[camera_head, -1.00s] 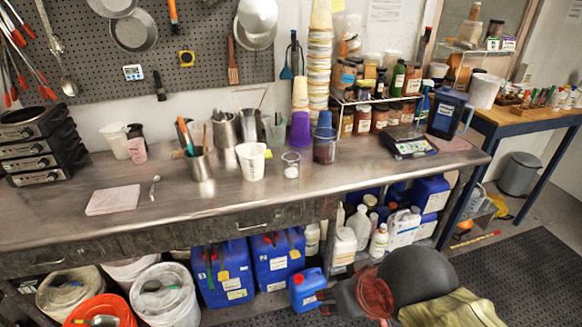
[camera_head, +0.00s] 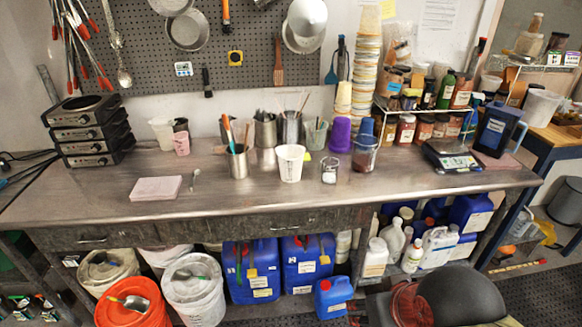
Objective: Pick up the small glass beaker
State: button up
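The small glass beaker (camera_head: 329,171) stands upright on the steel workbench (camera_head: 240,204), near its middle. It is clear, with something white in its bottom. A white plastic beaker (camera_head: 290,164) stands close to its left, and a larger clear vessel with dark reddish contents (camera_head: 365,155) stands to its right and slightly behind. My gripper is not in view.
Steel pots with tools (camera_head: 238,164), a purple cup (camera_head: 340,135) and jars on a rack (camera_head: 405,132) stand behind and beside the beaker. The bench in front is clear. A dark rounded object (camera_head: 460,295) stands at the bottom right; buckets (camera_head: 194,291) sit below.

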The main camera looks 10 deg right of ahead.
aim_at(330, 171)
jog(key=i+j, duration=0.2)
jog(key=i, duration=0.2)
jog(key=i+j, duration=0.15)
jog(key=i, duration=0.2)
jog(key=i+j, duration=0.2)
jog(key=i, duration=0.2)
jog(key=z, duration=0.05)
